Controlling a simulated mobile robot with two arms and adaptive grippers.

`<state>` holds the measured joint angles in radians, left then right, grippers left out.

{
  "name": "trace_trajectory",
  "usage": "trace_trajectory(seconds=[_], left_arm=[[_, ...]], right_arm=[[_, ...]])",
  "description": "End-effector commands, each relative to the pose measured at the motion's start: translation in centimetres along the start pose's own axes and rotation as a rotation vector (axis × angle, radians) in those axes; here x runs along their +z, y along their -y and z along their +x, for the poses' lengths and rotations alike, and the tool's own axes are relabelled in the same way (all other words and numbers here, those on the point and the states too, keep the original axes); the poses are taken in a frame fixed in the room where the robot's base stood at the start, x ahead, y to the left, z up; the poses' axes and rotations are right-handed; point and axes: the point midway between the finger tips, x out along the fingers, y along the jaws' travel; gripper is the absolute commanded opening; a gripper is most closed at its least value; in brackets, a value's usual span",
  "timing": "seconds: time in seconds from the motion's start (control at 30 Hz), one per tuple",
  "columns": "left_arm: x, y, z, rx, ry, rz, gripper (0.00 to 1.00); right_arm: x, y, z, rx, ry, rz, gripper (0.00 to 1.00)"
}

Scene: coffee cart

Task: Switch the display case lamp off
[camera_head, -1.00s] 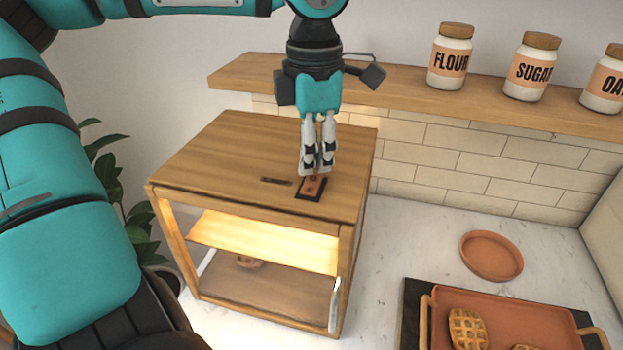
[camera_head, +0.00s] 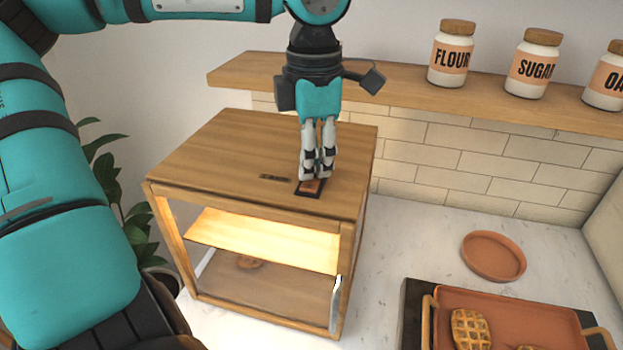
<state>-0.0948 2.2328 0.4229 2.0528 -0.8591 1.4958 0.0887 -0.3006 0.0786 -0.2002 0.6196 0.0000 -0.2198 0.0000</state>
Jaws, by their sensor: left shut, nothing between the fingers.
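The wooden display case (camera_head: 215,155) stands on the marble counter. Its inside glows warm, so the lamp is lit, and the lit shelf (camera_head: 265,240) shows through the front. A small switch with a dark frame and an orange-brown rocker (camera_head: 311,188) sits on top of the case near its front right. My left gripper (camera_head: 316,180) is shut and empty. It points down with its fingertips at the switch and covers the back part of it. I cannot tell whether the tips touch the rocker. My right gripper is not in view.
A wall shelf (camera_head: 400,94) with jars, among them the flour jar (camera_head: 452,55), runs behind the case. A tray (camera_head: 500,305) with waffle-like pastries and a round terracotta plate (camera_head: 493,256) are at right. A plant (camera_head: 110,170) stands at left.

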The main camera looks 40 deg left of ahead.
Motion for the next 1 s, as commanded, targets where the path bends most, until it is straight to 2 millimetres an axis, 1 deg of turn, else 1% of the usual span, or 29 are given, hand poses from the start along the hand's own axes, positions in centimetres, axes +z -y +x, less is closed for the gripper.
trace_trajectory(seconds=[0.23,0.37,0.47,1.0], left_arm=[[0.0,0.0,0.5,-0.001,-0.002,0.0,0.0],[0.0,0.0,0.3,-0.001,-0.003,0.0,0.0],[0.0,0.0,-0.3,-0.001,-0.003,0.0,0.0],[0.0,0.0,-4.8,0.0,0.0,0.0,0.0]], right_arm=[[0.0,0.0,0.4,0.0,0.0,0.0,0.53],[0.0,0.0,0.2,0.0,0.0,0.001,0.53],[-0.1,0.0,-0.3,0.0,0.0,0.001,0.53],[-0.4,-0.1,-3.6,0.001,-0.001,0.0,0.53]])
